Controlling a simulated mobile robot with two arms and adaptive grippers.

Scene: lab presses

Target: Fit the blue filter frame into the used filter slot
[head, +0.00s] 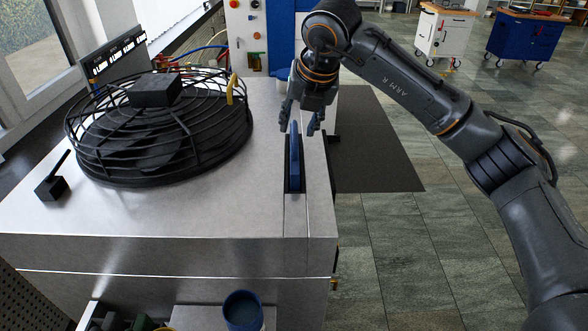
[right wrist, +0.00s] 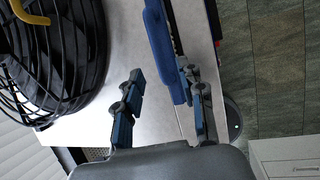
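The blue filter frame (head: 295,158) stands upright, on edge, in a narrow dark slot (head: 294,187) near the right edge of the metal housing top. Part of it rises above the surface; how deep it sits I cannot tell. My right gripper (head: 302,118) is above the frame's far end, with its fingers spread. In the right wrist view the frame (right wrist: 163,45) runs between the open fingers (right wrist: 160,92), much closer to the right finger. Whether that finger touches it I cannot tell. My left gripper is not in view.
A large black caged fan (head: 160,130) with a yellow hook lies on the housing top (head: 150,215), left of the slot. A small black box with a lever (head: 51,187) sits at far left. A blue cup (head: 242,310) stands below the front edge. Floor lies right.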

